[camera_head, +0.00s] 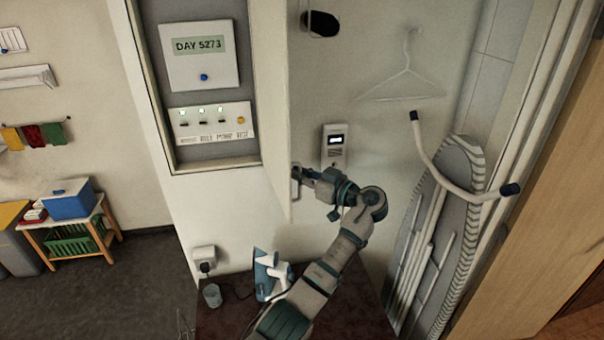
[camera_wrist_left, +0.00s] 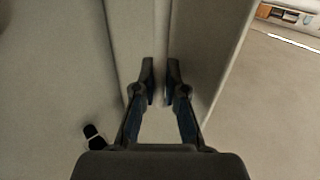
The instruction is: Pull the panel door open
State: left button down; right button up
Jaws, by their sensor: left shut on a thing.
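The panel door (camera_head: 272,95) is a tall pale slab, standing swung out from the wall panel box (camera_head: 212,158). Inside the open box are a DAY 5273 display (camera_head: 199,46) and a strip of switches with small lights (camera_head: 212,122). My left gripper (camera_head: 301,175) is at the small handle (camera_head: 295,186) low on the door's right side. In the left wrist view, the fingers (camera_wrist_left: 160,82) are shut on the handle, close to the pale door (camera_wrist_left: 205,60); the handle is mostly hidden between them. My right gripper is in neither view.
Right of the door are a wall intercom (camera_head: 335,146), a wire hanger (camera_head: 404,84), an ironing board (camera_head: 436,235) and a curved white bar (camera_head: 440,172). An iron (camera_head: 268,275) and a glass (camera_head: 212,295) stand on the dark counter (camera_head: 350,308) below.

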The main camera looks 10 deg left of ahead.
pick_arm(q)
jog(key=shift+r, duration=0.2)
jog(key=c, duration=1.2)
grip_release()
jog(key=shift+f, duration=0.1)
jog(key=v, duration=1.2)
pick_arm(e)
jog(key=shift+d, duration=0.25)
pick_arm(q)
jog(key=shift+f, duration=0.1)
